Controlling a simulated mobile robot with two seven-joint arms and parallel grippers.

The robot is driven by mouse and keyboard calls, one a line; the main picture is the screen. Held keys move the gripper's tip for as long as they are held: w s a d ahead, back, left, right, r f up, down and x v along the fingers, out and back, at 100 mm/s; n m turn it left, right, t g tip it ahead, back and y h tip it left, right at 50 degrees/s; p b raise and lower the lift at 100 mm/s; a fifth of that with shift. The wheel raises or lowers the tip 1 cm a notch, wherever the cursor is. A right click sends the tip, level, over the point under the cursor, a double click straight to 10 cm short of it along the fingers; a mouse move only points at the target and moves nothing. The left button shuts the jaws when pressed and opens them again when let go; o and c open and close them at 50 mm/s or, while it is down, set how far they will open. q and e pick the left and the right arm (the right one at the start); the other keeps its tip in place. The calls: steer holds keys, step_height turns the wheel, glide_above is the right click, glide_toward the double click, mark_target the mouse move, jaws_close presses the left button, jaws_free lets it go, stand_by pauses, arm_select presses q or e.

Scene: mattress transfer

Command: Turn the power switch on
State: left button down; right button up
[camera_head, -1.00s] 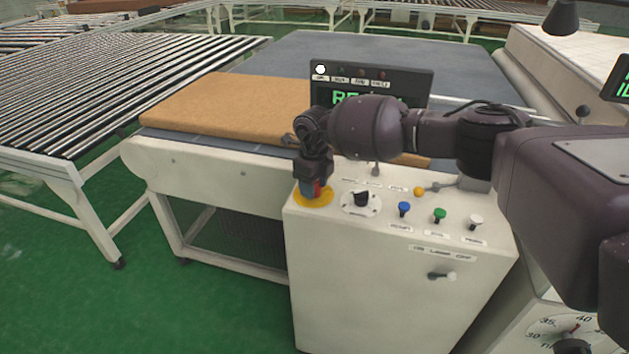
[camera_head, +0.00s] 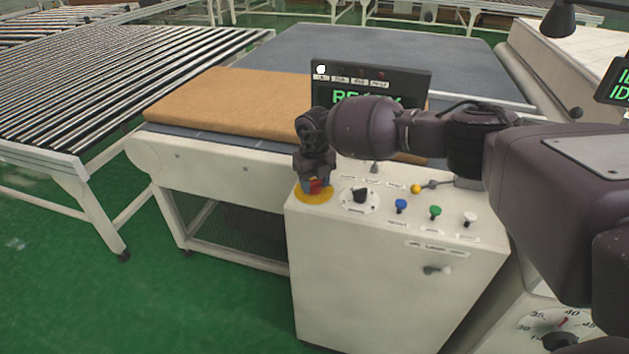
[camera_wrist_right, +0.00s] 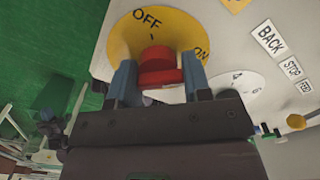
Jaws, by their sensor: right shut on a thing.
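The power switch is a red knob (camera_wrist_right: 158,68) on a yellow disc (camera_wrist_right: 125,40) marked OFF and ON, seen in the right wrist view. In the head view the yellow disc (camera_head: 314,195) lies at the left end of the white control box top (camera_head: 335,220), with a bit of the red knob (camera_head: 315,185) showing. My right gripper (camera_head: 314,186) points down over the disc. In the right wrist view its blue fingers (camera_wrist_right: 160,78) stand on both sides of the red knob and are shut on it. My left gripper is not in view.
A black selector (camera_head: 360,196) and blue (camera_head: 401,206), green (camera_head: 435,211) and white (camera_head: 470,219) buttons sit right of the switch. A display (camera_head: 368,85) with green letters stands behind. A brown mattress (camera_head: 230,102) lies on the conveyor.

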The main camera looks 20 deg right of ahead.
mark_target(314, 180)
steer(key=o, duration=0.9)
step_height(314, 180, up, 11)
steer(key=shift+f, duration=0.1)
stand_by(0.6)
